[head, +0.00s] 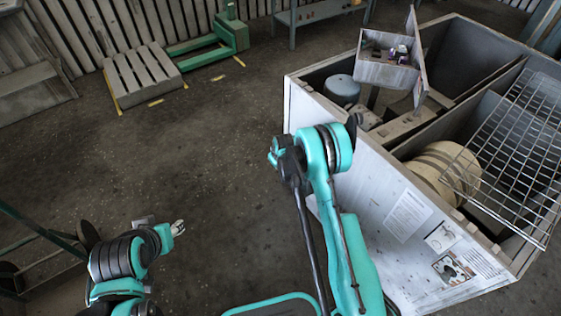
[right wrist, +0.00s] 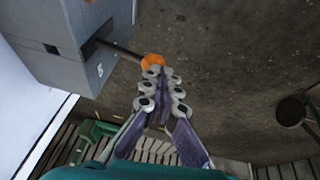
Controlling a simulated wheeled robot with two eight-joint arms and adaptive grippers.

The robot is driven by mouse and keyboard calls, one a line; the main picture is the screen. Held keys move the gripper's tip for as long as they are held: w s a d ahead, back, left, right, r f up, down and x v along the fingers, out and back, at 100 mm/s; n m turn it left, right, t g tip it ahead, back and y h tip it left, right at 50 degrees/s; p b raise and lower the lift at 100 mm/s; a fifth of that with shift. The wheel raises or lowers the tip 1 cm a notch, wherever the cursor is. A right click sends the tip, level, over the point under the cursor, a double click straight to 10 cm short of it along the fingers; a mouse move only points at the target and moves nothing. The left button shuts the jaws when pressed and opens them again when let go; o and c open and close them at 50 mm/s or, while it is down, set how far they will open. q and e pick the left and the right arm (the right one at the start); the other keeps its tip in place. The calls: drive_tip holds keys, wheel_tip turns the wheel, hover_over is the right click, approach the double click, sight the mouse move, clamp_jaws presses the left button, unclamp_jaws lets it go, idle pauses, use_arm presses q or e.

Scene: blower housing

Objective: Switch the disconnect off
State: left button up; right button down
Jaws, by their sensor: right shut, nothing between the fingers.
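In the right wrist view, the disconnect is a grey box (right wrist: 65,50) with a slot in its face. A dark lever (right wrist: 122,49) sticks out of the slot and ends in an orange knob (right wrist: 152,60). A small white mark shows on the box beside the slot. My right gripper (right wrist: 157,78) is shut and empty, its fingertips right at the knob; I cannot tell whether they touch it. In the head view, I cannot make out the disconnect or the right gripper's fingers around my right arm. My left gripper (head: 178,228) is low at the left, away from the housing; its opening is too small to judge.
The open-topped blower housing (head: 375,215) stands at the right, with a tan drum (head: 440,170), a wire grille (head: 520,140) and a blue-grey motor (head: 342,90). A pallet (head: 142,76) and green pallet truck (head: 205,48) stand at the back. The floor between is clear.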

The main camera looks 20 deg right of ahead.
use_arm(q)
drive_tip(key=shift+f, duration=0.3)
use_arm(e)
wheel_tip(320, 180, down, 13)
drive_tip(key=shift+r+h, duration=0.15)
drive_tip(key=shift+h, duration=0.15)
drive_tip(key=shift+a, duration=0.15)
idle(0.4)
use_arm(q)
drive_tip(key=r+p, duration=0.1)
drive_tip(key=s+a+r+p, duration=0.1)
drive_tip(key=s+r+p, duration=0.1)
drive_tip(key=shift+a+r, duration=0.2)
drive_tip(key=shift+r, duration=0.05)
use_arm(e)
drive_tip(key=s+a+r, duration=0.6)
drive_tip(key=s+a, duration=0.2)
drive_tip(key=a, duration=0.1)
drive_tip(key=shift+a, duration=0.25)
